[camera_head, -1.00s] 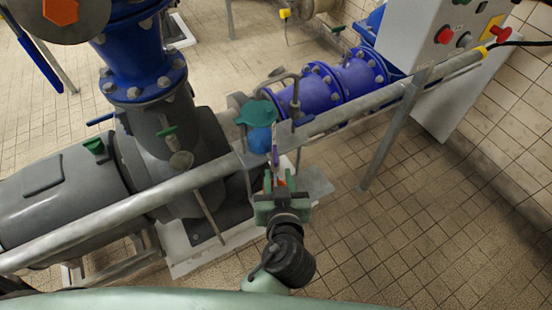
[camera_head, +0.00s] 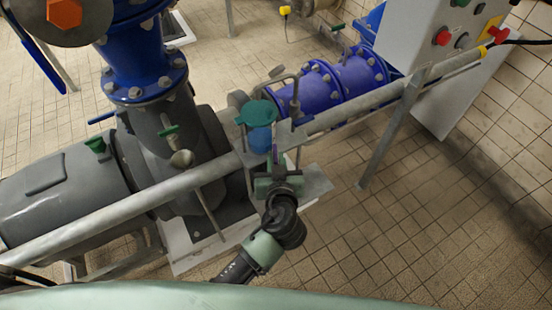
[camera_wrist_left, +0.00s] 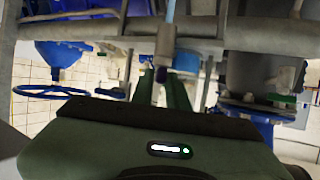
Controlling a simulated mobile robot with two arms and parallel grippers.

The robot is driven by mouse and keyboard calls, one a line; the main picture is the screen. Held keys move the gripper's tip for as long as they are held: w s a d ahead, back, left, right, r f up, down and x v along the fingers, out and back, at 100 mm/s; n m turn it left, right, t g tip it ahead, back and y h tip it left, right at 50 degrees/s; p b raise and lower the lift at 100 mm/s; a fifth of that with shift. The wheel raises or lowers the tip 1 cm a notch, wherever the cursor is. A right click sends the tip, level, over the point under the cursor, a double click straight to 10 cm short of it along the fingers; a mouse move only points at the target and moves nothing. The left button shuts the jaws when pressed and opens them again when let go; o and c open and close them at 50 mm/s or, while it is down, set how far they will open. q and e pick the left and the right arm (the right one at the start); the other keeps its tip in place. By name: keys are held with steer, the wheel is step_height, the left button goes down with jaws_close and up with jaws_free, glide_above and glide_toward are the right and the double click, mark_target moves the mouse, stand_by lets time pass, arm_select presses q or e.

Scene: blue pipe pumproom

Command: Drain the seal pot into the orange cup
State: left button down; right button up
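The seal pot (camera_head: 260,139) is a small blue vessel under a teal lid (camera_head: 256,113), beside the grey rail in the head view. A thin purple piece (camera_head: 275,153) hangs just below and to its right. My left gripper (camera_head: 276,164) is directly under the pot, at this purple piece. In the left wrist view, its two green fingers (camera_wrist_left: 162,82) stand a narrow gap apart, at the lower end of a grey fitting (camera_wrist_left: 165,45). Whether they press on anything is unclear. I cannot make out the orange cup in either current view. My right gripper is not in view.
A galvanised rail (camera_head: 120,212) crosses in front of the grey pump (camera_head: 70,190). A small grey metal plate (camera_head: 316,182) lies right of my gripper. A blue flanged pipe (camera_head: 335,83) runs behind. A control box (camera_head: 425,40) stands at right. The tiled floor at lower right is clear.

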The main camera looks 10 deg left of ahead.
arm_select(q)
steer(key=shift+s, duration=0.1)
stand_by(0.3)
steer(key=shift+a+r+m+h+p, duration=0.15)
steer(key=shift+a+m+h+p, duration=0.15)
steer(key=shift+m+h+p, duration=0.4)
steer(key=shift+a+m+h+p, duration=0.1)
steer(key=shift+m+h+p, duration=0.25)
steer(key=shift+m+h, duration=0.6)
steer(key=c, duration=1.6)
jaws_free()
steer(key=shift+c, duration=0.2)
steer(key=shift+o, duration=0.8)
steer(key=shift+w+f, duration=0.2)
